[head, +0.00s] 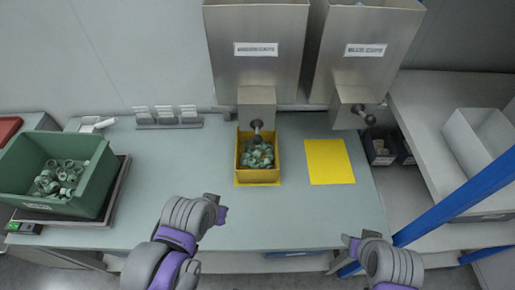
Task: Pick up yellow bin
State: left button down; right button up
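The yellow bin (258,176) stands on the bench under the spout of the left metal dispenser. It holds several small green-grey parts, and a yellow mat edge shows around its base. My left gripper (220,206) is in front of the bin and to its left, apart from it. My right gripper (348,243) is near the bench's front edge, to the right of the bin and apart from it. No object shows in either gripper. The finger gaps are not clear from this angle.
A green bin (91,195) of parts sits on a scale at left. An empty yellow mat (328,161) lies right of the yellow bin. Two dispensers (257,75) hang above. A blue post (455,197) crosses at right. The bench front (290,225) is clear.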

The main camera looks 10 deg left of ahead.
aim_at(253, 163)
jog(key=u, duration=2.45)
jog(key=z, duration=1.9)
jog(key=j+z, duration=0.1)
jog(key=j, duration=0.75)
jog(key=i, duration=0.05)
